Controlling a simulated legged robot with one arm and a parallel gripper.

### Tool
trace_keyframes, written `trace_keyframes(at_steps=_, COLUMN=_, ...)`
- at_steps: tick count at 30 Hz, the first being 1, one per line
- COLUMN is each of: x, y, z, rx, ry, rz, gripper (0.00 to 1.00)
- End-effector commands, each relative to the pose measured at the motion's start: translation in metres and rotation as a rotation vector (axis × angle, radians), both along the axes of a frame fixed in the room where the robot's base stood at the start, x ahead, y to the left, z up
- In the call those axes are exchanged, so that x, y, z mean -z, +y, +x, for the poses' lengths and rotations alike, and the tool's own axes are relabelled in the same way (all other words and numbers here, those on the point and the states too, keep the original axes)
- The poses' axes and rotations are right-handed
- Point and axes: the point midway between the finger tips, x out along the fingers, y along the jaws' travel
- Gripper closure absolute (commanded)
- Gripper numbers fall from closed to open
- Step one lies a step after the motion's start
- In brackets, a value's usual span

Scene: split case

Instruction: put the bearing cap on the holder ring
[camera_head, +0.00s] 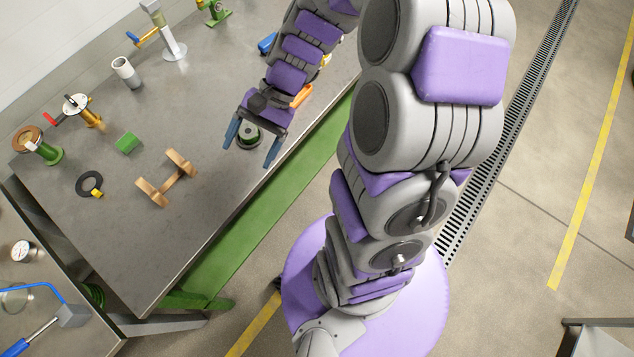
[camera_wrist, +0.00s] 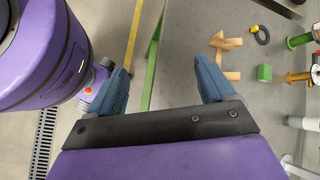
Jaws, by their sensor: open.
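A round dark green and black piece (camera_head: 247,136), which looks like the bearing cap, sits on the grey table near its edge. My gripper (camera_head: 250,155) is open and empty over it, with one blue finger on each side in the head view. Contact cannot be told. The wrist view shows the open fingers (camera_wrist: 158,66) too, but not the round piece between them. A flat black ring with a yellow tab (camera_head: 90,184), which looks like the holder ring, lies at the left of the table. It also shows in the wrist view (camera_wrist: 262,35).
A copper-coloured bracket (camera_head: 166,178) and a green block (camera_head: 129,143) lie between my gripper and the black ring. The table's front left is bare.

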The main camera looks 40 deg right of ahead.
Motion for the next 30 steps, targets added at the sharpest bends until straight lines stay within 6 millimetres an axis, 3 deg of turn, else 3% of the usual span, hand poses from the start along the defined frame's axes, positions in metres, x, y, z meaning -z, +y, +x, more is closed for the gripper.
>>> trace_keyframes(at_steps=3, x=-0.017, y=0.010, z=-0.034, rx=-0.166, ry=-0.070, rz=-0.094, gripper=0.17)
trace_keyframes(at_steps=8, x=-0.032, y=0.010, z=-0.075, rx=-0.366, ry=-0.153, rz=-0.221, gripper=0.17)
trace_keyframes(at_steps=18, x=-0.056, y=-0.020, z=-0.150, rx=-0.709, ry=-0.300, rz=-0.485, gripper=0.17)
trace_keyframes(at_steps=24, x=-0.062, y=-0.037, z=-0.171, rx=-0.803, ry=-0.338, rz=-0.572, gripper=0.17)
trace_keyframes(at_steps=30, x=-0.064, y=-0.041, z=-0.175, rx=-0.822, ry=-0.346, rz=-0.591, gripper=0.17)
